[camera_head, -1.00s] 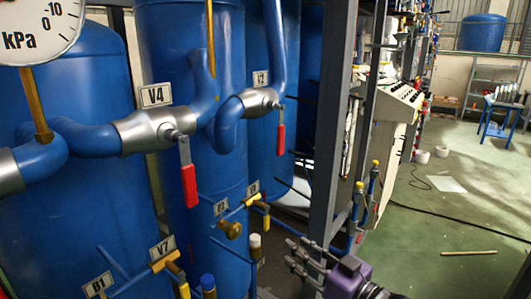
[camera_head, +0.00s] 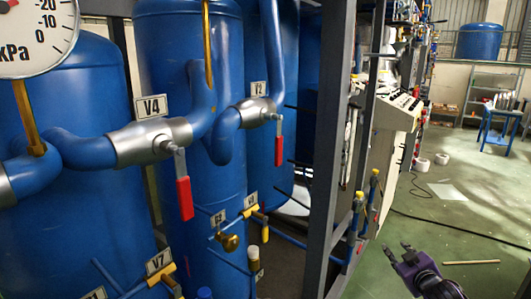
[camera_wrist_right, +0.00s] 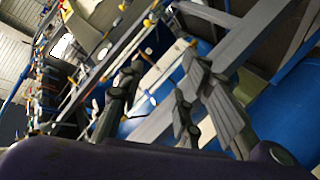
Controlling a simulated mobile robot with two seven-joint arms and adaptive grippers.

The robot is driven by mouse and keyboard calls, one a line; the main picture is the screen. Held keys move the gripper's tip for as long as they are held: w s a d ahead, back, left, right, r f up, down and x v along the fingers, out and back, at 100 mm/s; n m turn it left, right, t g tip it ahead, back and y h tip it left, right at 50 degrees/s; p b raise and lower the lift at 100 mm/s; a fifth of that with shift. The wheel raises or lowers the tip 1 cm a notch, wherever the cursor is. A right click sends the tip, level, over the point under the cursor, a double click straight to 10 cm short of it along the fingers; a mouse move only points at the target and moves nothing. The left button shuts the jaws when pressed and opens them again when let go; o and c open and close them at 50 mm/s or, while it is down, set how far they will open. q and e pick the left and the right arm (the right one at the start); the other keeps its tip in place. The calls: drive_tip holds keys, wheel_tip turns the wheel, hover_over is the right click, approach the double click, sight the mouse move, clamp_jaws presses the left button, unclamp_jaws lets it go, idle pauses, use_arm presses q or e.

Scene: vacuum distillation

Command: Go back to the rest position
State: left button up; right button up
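My right gripper (camera_head: 398,251) is purple with dark grey fingers. It is at the lower right of the head view, over the green floor and to the right of the rig's frame. Its fingers are spread apart with nothing between them. The wrist view shows the same separated fingers (camera_wrist_right: 160,90) in front of the tilted rig. My left gripper is not in view. The valve V4 (camera_head: 150,141) and the valve V2 (camera_head: 258,112) have hanging red handles and are clear of my right gripper.
Blue tanks (camera_head: 190,130) and pipes fill the left side. A gauge (camera_head: 38,35) marked kPa is at top left. A grey upright post (camera_head: 333,130) stands between the tanks and the open floor. A control panel (camera_head: 397,105) is behind it.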

drive_tip(key=s+a+f+g, duration=0.1)
drive_tip(key=s+a+f, duration=0.3)
drive_tip(key=s+f, duration=0.45)
drive_tip(key=s+a+f+g+y, duration=0.15)
drive_tip(key=s+a+f, duration=0.25)
drive_tip(key=s+f, duration=0.4)
drive_tip(key=s+a+f+g, duration=0.2)
drive_tip(key=s+a+f, duration=0.3)
drive_tip(key=s, duration=0.5)
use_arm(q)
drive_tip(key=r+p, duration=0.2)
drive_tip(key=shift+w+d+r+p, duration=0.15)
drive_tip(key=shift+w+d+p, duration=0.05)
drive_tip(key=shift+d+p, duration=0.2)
use_arm(e)
drive_tip(key=s+a+m+g, duration=0.1)
drive_tip(key=s+a, duration=0.3)
drive_tip(key=s, duration=0.8)
drive_tip(key=s+a+m, duration=0.4)
drive_tip(key=s+a, duration=0.1)
drive_tip(key=s, duration=0.8)
drive_tip(key=shift+s+f+g, duration=0.2)
drive_tip(key=shift+g, duration=0.15)
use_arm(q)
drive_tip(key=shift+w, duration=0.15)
